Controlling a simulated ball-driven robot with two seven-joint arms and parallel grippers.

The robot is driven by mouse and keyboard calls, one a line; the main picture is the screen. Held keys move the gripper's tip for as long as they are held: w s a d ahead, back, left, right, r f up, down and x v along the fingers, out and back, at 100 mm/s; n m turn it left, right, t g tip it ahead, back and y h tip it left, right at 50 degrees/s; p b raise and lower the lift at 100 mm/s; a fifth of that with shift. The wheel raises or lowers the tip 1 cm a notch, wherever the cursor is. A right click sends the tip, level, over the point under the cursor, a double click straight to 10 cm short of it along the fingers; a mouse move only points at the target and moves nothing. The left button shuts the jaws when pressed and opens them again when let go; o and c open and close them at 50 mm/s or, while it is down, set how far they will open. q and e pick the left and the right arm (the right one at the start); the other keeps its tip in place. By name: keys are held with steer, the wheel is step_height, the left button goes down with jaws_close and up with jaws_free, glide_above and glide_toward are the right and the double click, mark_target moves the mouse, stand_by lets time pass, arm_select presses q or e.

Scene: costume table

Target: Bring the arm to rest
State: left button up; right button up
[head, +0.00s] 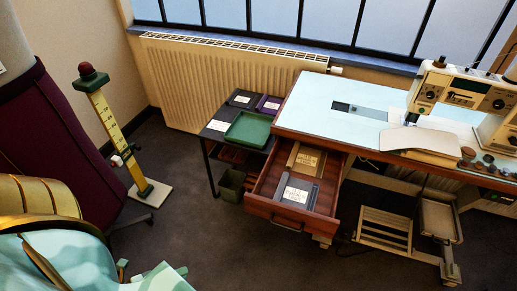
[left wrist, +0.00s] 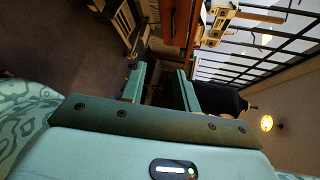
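My left arm, teal with a yellow-gold cover, comes in at the lower left of the head view. My left gripper (head: 152,274) is at the bottom edge there and is only partly seen. In the left wrist view its two teal fingers (left wrist: 162,88) stand apart with nothing visible held between them. It is over open floor, well to the left of the open drawer. My right gripper is in neither view.
The open wooden drawer (head: 262,208) with two boxes juts from the sewing table (head: 310,117). A side table with a green tray (head: 248,130), a green bin (head: 231,184) and a yellow measuring stand (head: 117,132) are nearby. Dark floor (head: 215,245) is clear in front.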

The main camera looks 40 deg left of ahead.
arm_select(q)
steer(key=w+a+r+m+g+h, duration=0.1)
steer(key=w+a+m, duration=0.1)
steer(key=a+m, duration=0.15)
steer(key=s+a+f+n+g+y, duration=0.2)
steer(key=a+f+n+g+y, duration=0.15)
steer(key=a+f+n, duration=0.3)
steer(key=s+a+f+n+g+y, duration=0.25)
steer(key=a+f+n+y, duration=0.2)
steer(key=a+f, duration=0.3)
steer(key=s+a+f+n+g+y, duration=0.4)
steer(key=s+a+f+n+g, duration=0.1)
steer(key=s+a+n, duration=0.5)
steer(key=s+d+f+n+h, duration=0.1)
steer(key=d+f, duration=0.2)
steer(key=d, duration=0.9)
steer(key=s+d+f+n+g+h, duration=0.1)
steer(key=s+d+f+h, duration=0.1)
steer(key=d, duration=1)
steer(key=s+d+f+n+h, duration=0.1)
steer(key=d+f, duration=0.3)
steer(key=d, duration=0.7)
steer(key=shift+s+d+g+h, duration=0.4)
steer(key=shift+s+h, duration=0.1)
steer(key=shift+h, duration=0.1)
stand_by(1.2)
